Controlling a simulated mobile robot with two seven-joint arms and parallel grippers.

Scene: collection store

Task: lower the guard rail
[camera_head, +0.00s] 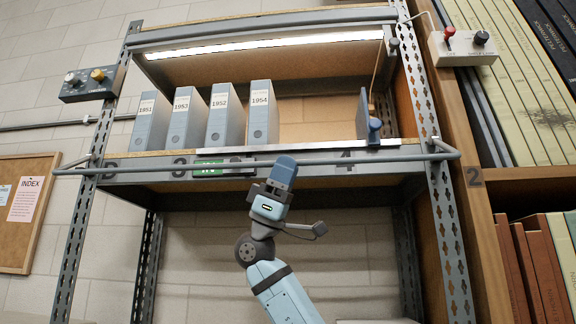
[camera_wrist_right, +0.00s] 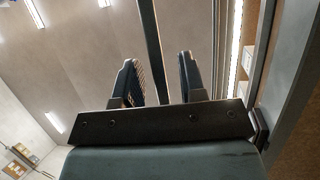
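The guard rail (camera_head: 400,158) is a thin blue-grey bar across the front of the shelf, with bent ends at both uprights. It runs level with the shelf's front edge. My right gripper (camera_head: 284,168) reaches up from below to the rail, near its middle. In the right wrist view the right gripper (camera_wrist_right: 156,64) has its two fingers apart, and a bar that looks like the guard rail (camera_wrist_right: 152,40) passes between them. Gaps show on both sides of the bar. My left gripper is not in view.
Grey binders (camera_head: 225,115) and a blue-handled bookend (camera_head: 374,125) stand on the shelf behind the rail. A box with knobs (camera_head: 90,83) is at the left upright, and a switch box (camera_head: 462,47) at the right. A wooden bookcase (camera_head: 480,215) stands close on the right.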

